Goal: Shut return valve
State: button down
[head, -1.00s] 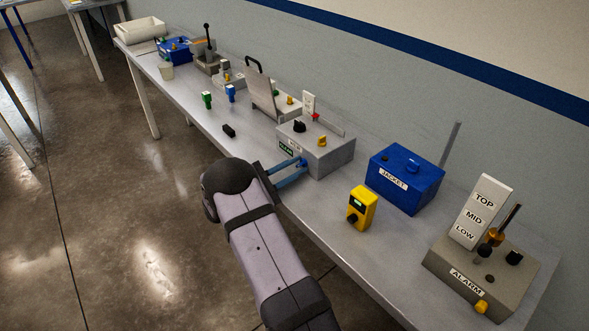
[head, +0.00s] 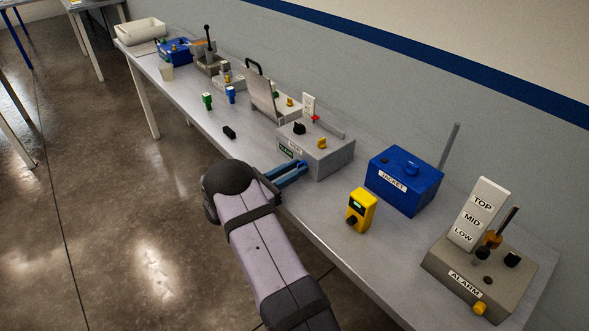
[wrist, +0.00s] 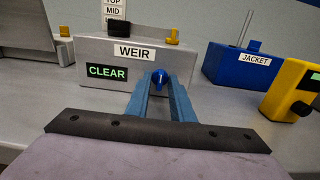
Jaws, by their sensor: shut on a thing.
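A grey box (wrist: 105,52) labelled WEIR stands on the bench; the same box shows in the head view (head: 330,161). A blue knob (wrist: 158,78) sits on its front face, right of a green-lit CLEAR display (wrist: 107,71). No label for a return valve is readable. My gripper (wrist: 158,86) has its two blue fingers closed on this knob from the front. In the head view my gripper (head: 302,166) reaches the box's front, and its fingers hide most of the knob.
A blue JACKET box (head: 405,180) and a yellow handheld unit (head: 361,209) stand to the right. Further right is the ALARM box (head: 478,274). A small black block (head: 229,132) lies on the bench to the left.

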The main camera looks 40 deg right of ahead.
dwell(0.4)
jog(key=c, duration=1.9)
grip_release()
jog(key=shift+a+b, duration=0.95)
jog(key=shift+a, duration=2.7)
